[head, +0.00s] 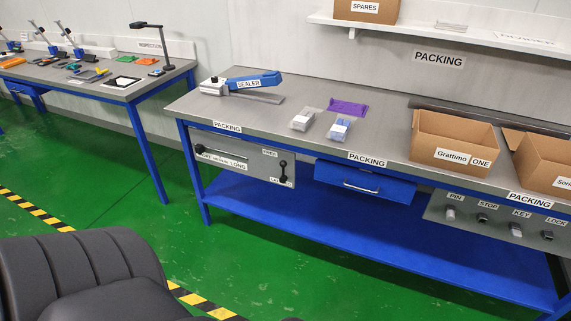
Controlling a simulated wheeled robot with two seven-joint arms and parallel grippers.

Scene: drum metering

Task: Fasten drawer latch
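The blue drawer (365,184) hangs under the packing bench, with a silver bar handle (361,187) on its front. It looks closed or nearly so; I cannot tell exactly. To its left, a grey panel (240,163) carries a small black lever (283,171) standing roughly upright. The label below the lever starts with "LA" and is too small to read fully. A longer black lever (200,149) with a round knob is at the panel's left. Neither of my grippers is in view.
A sealer (245,82), small packs (306,119) and open cartons (452,143) stand on the bench (390,140). A knob panel (495,218) hangs at the right. The green floor before the bench is clear.

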